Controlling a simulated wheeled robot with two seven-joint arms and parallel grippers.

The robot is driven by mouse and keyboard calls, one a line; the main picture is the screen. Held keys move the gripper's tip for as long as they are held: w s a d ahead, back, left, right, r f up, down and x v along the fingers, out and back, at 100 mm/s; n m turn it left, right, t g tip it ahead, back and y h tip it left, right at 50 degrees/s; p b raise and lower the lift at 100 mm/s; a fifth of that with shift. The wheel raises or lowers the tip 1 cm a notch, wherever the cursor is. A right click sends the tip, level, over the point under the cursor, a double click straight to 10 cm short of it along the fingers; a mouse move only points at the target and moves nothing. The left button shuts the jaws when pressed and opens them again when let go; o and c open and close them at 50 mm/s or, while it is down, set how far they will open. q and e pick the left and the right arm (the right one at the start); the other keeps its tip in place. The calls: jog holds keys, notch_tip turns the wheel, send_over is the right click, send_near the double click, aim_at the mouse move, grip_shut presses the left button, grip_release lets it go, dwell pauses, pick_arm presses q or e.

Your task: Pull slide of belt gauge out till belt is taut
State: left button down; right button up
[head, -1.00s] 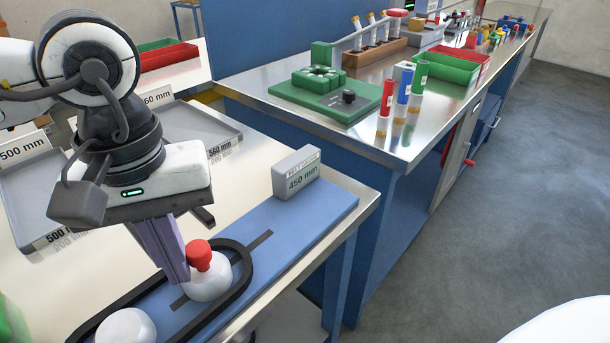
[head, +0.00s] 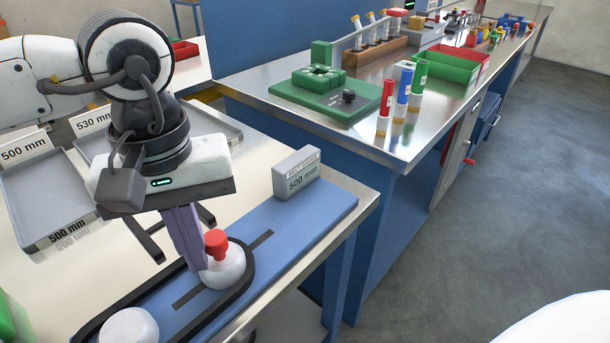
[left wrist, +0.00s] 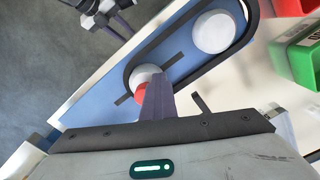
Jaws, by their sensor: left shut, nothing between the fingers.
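The blue belt gauge (head: 315,215) lies on the near table. Its slide has a white pulley (head: 226,270) with a red knob (head: 217,243); a second white pulley (head: 129,328) sits at the near end. The black belt (head: 157,276) loops around both and lies close along the slide pulley's outer side. The readout block (head: 297,175) shows 500 mm. My left gripper (head: 198,265) is shut and empty, its fingers beside the red knob, on its left; whether they touch is unclear. In the left wrist view the fingers partly cover the knob (left wrist: 140,93). Part of my right gripper (left wrist: 107,15) shows there, blurred.
Grey trays, one marked 500 mm (head: 45,243), stand left of the gauge, with 500 mm and 530 mm signs (head: 93,121) behind. A metal bench (head: 395,145) with a green fixture (head: 330,95) and coloured tubes stands beyond. Slot (head: 262,239) past the slide is clear.

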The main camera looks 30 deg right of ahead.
aim_at(215, 237)
pick_arm(q)
jog(key=shift+w+d+r+p, duration=0.1)
jog(key=shift+w+d+p, duration=0.2)
jog(key=shift+d, duration=0.55)
jog(key=shift+w+d+p, duration=0.25)
jog(key=shift+d, duration=0.6)
dwell(1.1)
jog(key=shift+a, duration=0.2)
dwell(0.5)
jog(key=shift+s, duration=0.1)
jog(key=shift+r+p, duration=2.5)
jog(key=shift+r, duration=0.95)
jog(key=shift+f, duration=0.1)
